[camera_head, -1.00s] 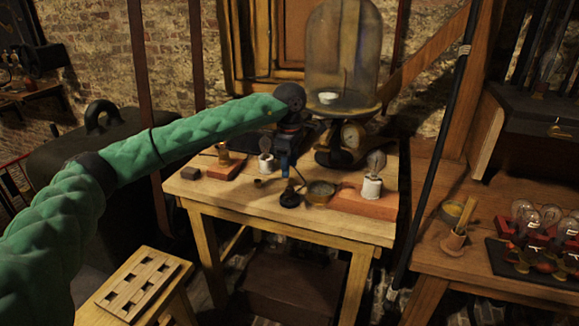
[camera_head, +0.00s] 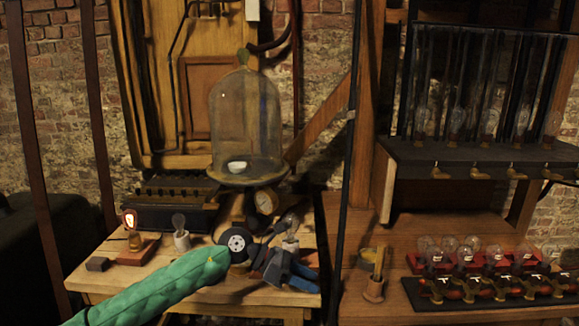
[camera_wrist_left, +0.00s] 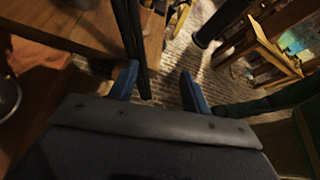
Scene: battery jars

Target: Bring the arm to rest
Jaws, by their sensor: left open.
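My left arm, in a green padded sleeve (camera_head: 165,290), reaches in from the bottom left in the head view. Its left gripper (camera_head: 290,272) has blue fingers and is over the right part of the wooden table, in front of a bulb in a white holder (camera_head: 290,243), partly hiding it. In the left wrist view the gripper (camera_wrist_left: 158,88) shows two blue fingers spread apart, with nothing between them and the floor beyond. My right gripper is in neither view.
On the table (camera_head: 90,279) stand a glowing bulb (camera_head: 130,222) on a red base, a small dark block (camera_head: 98,264), another bulb (camera_head: 180,232) and a glass bell jar (camera_head: 245,125). A dark upright pole (camera_head: 345,190) stands right of the gripper. Several bulbs line the right bench (camera_head: 360,310).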

